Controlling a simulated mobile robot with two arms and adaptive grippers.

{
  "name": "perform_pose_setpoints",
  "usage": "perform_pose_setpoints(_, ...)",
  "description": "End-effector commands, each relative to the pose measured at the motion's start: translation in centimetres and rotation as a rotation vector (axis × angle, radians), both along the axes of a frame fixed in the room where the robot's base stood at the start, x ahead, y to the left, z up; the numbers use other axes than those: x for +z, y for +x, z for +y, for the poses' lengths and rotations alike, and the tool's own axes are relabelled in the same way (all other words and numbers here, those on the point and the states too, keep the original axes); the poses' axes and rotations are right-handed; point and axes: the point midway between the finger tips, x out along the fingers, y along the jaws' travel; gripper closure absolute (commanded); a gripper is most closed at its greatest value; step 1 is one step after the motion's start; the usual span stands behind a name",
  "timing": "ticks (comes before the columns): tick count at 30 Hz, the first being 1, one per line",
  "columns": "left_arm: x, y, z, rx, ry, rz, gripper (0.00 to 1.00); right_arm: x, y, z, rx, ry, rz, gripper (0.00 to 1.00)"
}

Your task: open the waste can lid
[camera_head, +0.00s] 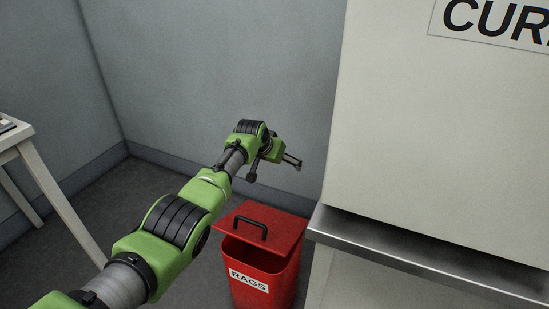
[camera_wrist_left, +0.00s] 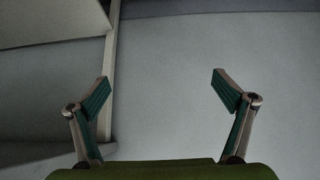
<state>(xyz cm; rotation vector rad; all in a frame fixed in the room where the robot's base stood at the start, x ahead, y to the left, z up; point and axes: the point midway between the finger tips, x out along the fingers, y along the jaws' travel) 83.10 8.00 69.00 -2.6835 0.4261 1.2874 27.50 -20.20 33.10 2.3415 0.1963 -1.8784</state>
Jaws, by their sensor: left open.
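A red waste can (camera_head: 262,286) with a white "RAGS" label stands on the floor, left of the steel-edged counter. Its red lid (camera_head: 285,228) carries a black bar handle (camera_head: 250,227). A dark gap shows between the lid's front edge and the can's front rim, so the lid looks at least partly open. My left gripper (camera_head: 293,161) is above and behind the lid, apart from it, pointing right. In the left wrist view my left gripper (camera_wrist_left: 161,82) has its two fingers spread with nothing between them. My right gripper is not in view.
A large pale cabinet (camera_head: 430,130) stands on a metal counter (camera_head: 400,255) right of the can. A white table (camera_head: 45,180) is at the left edge. Grey walls (camera_head: 200,70) close off the back. Dark floor is free left of the can.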

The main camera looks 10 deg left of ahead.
Motion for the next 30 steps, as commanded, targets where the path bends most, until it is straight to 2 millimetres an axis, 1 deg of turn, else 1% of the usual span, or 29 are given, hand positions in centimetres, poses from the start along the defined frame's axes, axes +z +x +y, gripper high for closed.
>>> perform_pose_setpoints(7, 1.0, -0.6, 0.3, -0.001, -0.001, -0.002, 0.05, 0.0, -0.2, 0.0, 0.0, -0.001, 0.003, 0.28)
perform_pose_setpoints(14, 2.4, -1.9, 0.7, 0.0, 0.002, -0.002, 0.05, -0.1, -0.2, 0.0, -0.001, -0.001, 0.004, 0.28)
perform_pose_setpoints(30, 7.9, -5.9, 2.0, 0.0, 0.0, -0.003, 0.05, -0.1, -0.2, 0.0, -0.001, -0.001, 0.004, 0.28)
